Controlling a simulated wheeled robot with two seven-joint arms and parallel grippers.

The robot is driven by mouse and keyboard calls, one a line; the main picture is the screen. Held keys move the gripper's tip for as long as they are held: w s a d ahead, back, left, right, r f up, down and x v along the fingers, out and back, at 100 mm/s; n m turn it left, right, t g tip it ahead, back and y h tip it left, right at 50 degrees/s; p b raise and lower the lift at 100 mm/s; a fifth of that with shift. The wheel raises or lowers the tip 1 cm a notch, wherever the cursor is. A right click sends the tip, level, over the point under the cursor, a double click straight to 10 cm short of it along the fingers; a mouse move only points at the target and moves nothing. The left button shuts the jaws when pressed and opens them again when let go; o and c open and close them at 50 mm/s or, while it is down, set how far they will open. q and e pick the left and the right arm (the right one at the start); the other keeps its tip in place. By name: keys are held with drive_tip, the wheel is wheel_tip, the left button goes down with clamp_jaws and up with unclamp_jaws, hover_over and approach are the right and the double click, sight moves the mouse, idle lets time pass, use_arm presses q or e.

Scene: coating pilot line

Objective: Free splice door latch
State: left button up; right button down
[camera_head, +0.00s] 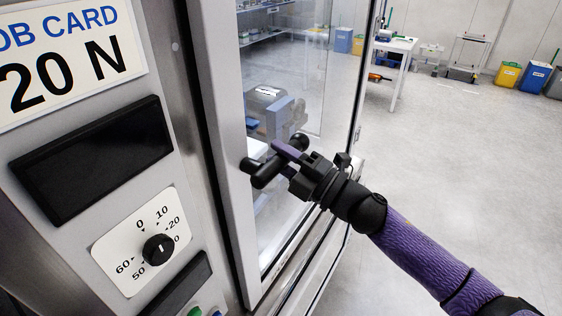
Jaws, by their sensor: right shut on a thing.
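The splice door (229,150) has a pale metal frame around a clear glass pane and fills the middle of the head view. A black latch handle (259,170) stands out from its left side. My right gripper (284,166) comes in from the lower right and is shut on the latch handle. The fingers and the handle are both dark and overlap, so the exact contact is hidden. My left gripper is not in view.
Left of the door is a metal panel with a "20 N" job card (70,62), a black display (92,160) and a dial knob (159,249). Beyond are a white table (396,45) and several bins (534,76). The floor at right is clear.

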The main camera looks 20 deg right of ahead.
drive_tip(key=shift+r+n, duration=0.1)
drive_tip(key=shift+n, duration=0.2)
drive_tip(key=shift+c, duration=1.8)
unclamp_jaws()
drive_tip(key=shift+s+d+f, duration=0.2)
drive_tip(key=shift+s, duration=0.05)
drive_tip(key=b+v, duration=0.3)
drive_tip(key=v, duration=0.6)
drive_tip(key=shift+s+d+r, duration=0.1)
drive_tip(key=shift+d, duration=0.05)
